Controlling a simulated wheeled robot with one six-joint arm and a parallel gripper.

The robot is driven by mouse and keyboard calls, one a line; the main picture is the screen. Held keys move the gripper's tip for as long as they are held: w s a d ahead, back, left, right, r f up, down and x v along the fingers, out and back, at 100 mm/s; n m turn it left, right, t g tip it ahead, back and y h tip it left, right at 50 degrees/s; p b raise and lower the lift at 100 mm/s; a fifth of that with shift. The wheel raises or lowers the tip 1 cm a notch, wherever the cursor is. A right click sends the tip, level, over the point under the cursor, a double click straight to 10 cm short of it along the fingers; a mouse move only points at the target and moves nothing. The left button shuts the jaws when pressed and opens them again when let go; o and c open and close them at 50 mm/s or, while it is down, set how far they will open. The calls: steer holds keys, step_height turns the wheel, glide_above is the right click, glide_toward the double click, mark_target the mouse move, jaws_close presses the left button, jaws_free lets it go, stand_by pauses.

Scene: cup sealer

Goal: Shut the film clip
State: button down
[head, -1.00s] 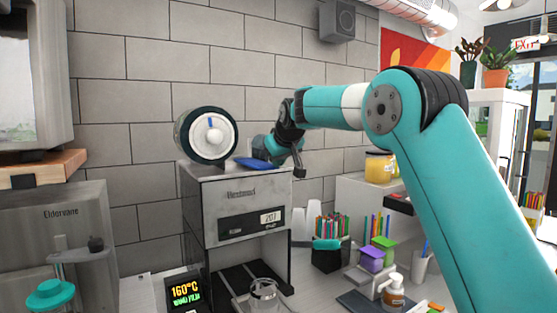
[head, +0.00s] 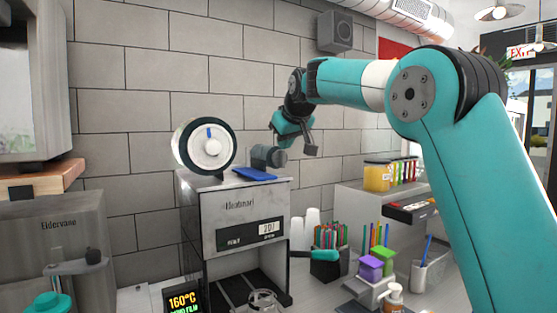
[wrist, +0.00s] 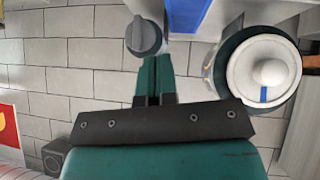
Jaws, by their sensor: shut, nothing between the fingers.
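The film clip appears to be the blue flap (head: 256,173) on top of the steel cup sealer (head: 245,207). It lies flat or nearly flat there; I cannot tell whether it is latched. Its blue surface also shows at the top edge of the wrist view (wrist: 188,14). A grey round knob (head: 268,156) stands just behind the flap. My gripper (head: 279,124) is shut and empty, above and behind the flap, clear of it. In the wrist view my closed fingers (wrist: 154,62) point toward the knob and appear apart from the flap.
The white film roll (head: 208,147) stands on the sealer, left of the flap. A tiled wall (head: 160,60) runs behind. Straw holders (head: 326,262) and a shelf with jars (head: 377,176) are to the right.

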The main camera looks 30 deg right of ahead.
steer(key=v, duration=0.4)
steer(key=shift+d+b, duration=0.3)
steer(key=shift+b, duration=0.05)
steer(key=s+a+f+n+g+y+b, duration=0.2)
steer(key=s+a+f+g+b, duration=0.1)
steer(key=s+a+f, duration=0.8)
steer(key=s+a+f+n+g+y+b, duration=0.25)
steer(key=s+a+f, duration=0.55)
steer(key=s+f, duration=0.55)
steer(key=s+a+f+g+b, duration=0.1)
steer(key=s+f+g, duration=0.1)
steer(key=s+f, duration=0.3)
steer(key=s+a+f+g+b, duration=0.1)
steer(key=s+f, duration=0.4)
steer(key=s, duration=0.4)
steer(key=shift+s+a+n+g+y, duration=0.2)
steer(key=shift+s+n+g+y, duration=0.15)
steer(key=shift+s+y, duration=0.1)
